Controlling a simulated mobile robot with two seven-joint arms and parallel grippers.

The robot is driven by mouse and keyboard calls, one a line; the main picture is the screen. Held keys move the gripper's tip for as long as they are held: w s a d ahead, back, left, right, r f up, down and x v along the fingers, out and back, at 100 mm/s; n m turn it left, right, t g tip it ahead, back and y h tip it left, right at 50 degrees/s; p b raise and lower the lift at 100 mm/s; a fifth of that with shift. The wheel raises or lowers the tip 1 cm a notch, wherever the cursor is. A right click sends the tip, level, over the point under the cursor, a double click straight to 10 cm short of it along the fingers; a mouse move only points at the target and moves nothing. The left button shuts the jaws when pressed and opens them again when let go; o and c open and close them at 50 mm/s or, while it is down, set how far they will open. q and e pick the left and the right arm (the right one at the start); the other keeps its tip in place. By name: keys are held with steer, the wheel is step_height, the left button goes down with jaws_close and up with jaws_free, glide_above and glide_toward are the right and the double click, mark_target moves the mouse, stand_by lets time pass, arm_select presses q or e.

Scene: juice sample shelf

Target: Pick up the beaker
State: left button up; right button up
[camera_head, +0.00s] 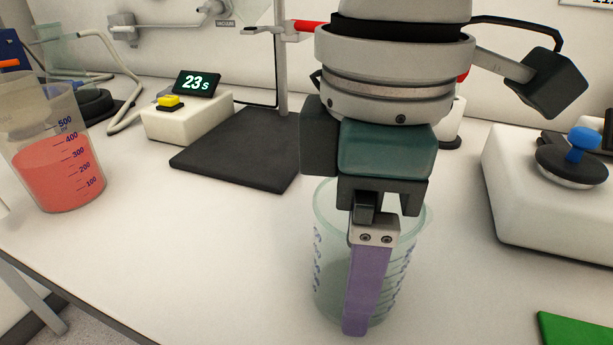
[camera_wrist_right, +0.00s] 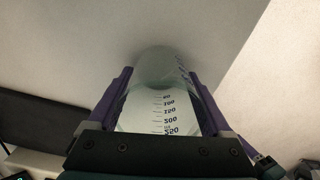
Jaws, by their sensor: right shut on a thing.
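A clear, greenish beaker (camera_head: 328,272) with blue graduation marks is upright at the front middle of the bench in the head view and looks empty. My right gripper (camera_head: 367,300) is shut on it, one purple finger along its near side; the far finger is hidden. In the right wrist view, the beaker (camera_wrist_right: 160,108) is between the two purple fingers (camera_wrist_right: 159,82). I cannot tell whether its base touches the bench. My left gripper is not in view.
A larger beaker of red liquid (camera_head: 58,170) stands at the left. Behind are a timer box (camera_head: 187,122) reading 23 s and a dark stand base (camera_head: 240,150). A white device (camera_head: 535,200) with a blue knob and a green item (camera_head: 580,330) are at the right.

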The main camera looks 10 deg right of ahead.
steer(key=c, duration=0.7)
steer(key=shift+o, duration=0.2)
steer(key=shift+r, duration=0.15)
steer(key=shift+r, duration=0.3)
step_height(320, 180, up, 19)
steer(key=p, duration=0.4)
steer(key=w+d+r+m+p, duration=0.2)
steer(key=d+r+m+p, duration=0.6)
steer(key=r+m+p, duration=0.6)
steer(key=s+r+p, duration=0.3)
steer(key=r+p, duration=1.3)
steer(key=p, duration=0.3)
steer(key=s+r+p, duration=0.3)
steer(key=r+p, duration=1.4)
steer(key=p, duration=0.2)
